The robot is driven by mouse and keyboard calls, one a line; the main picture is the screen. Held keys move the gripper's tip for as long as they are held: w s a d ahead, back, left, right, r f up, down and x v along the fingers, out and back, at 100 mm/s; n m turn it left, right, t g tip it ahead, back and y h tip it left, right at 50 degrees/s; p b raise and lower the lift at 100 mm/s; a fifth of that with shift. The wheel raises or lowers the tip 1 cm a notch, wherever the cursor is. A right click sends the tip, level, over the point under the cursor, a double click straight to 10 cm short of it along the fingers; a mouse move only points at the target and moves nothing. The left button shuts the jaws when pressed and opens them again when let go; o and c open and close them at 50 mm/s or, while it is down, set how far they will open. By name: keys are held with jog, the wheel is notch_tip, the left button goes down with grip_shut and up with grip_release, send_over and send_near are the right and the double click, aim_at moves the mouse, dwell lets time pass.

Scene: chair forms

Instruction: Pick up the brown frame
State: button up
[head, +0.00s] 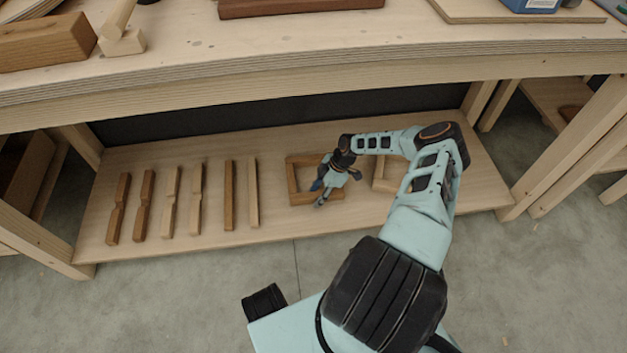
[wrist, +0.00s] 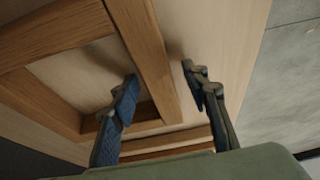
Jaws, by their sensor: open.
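The brown frame (head: 292,183) is a rectangular wooden frame lying on the low shelf under the workbench in the head view. My gripper (head: 319,194) is over its right, front part and hides some of it. In the wrist view the frame's bars (wrist: 148,55) fill the left and middle. My gripper (wrist: 160,79) is open there, with one bar between its fingers. The left finger is on the side of the frame's opening and the right finger is outside. I cannot tell whether either finger touches the wood.
A lighter frame (head: 382,178) lies right of the brown one, partly hidden by my arm. Several wooden bars (head: 229,195) lie in a row to the left on the shelf (head: 275,222). The workbench top (head: 290,45) overhangs the shelf, and a bench leg (head: 575,150) stands at right.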

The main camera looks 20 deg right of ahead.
jog(key=shift+c, duration=0.4)
grip_shut()
